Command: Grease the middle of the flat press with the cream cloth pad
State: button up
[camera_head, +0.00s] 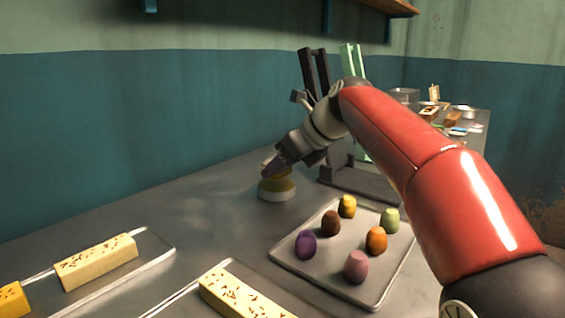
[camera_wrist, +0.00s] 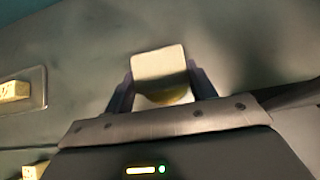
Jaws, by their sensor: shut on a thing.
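My gripper (camera_head: 272,168) is shut on the cream cloth pad (camera_wrist: 159,64), which shows pale and square between the two fingers in the wrist view. In the head view my gripper points down over a low round pale dish (camera_head: 277,195) with a yellow top. Yellow also shows just below the pad in the wrist view. I cannot tell whether the pad touches the yellow. The pad is not clearly visible in the head view. Behind and right of the dish stands a dark press-like frame (camera_head: 358,183), partly hidden by my arm; I cannot tell whether it is the flat press.
A tray (camera_head: 373,294) with several coloured rounded pieces lies right of centre. Speckled cream blocks (camera_head: 97,261) lie on trays at the front left. A pale green upright frame (camera_head: 347,60) stands behind my arm. Bare counter lies left of the dish.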

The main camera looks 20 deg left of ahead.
jog(key=shift+r, duration=2.45)
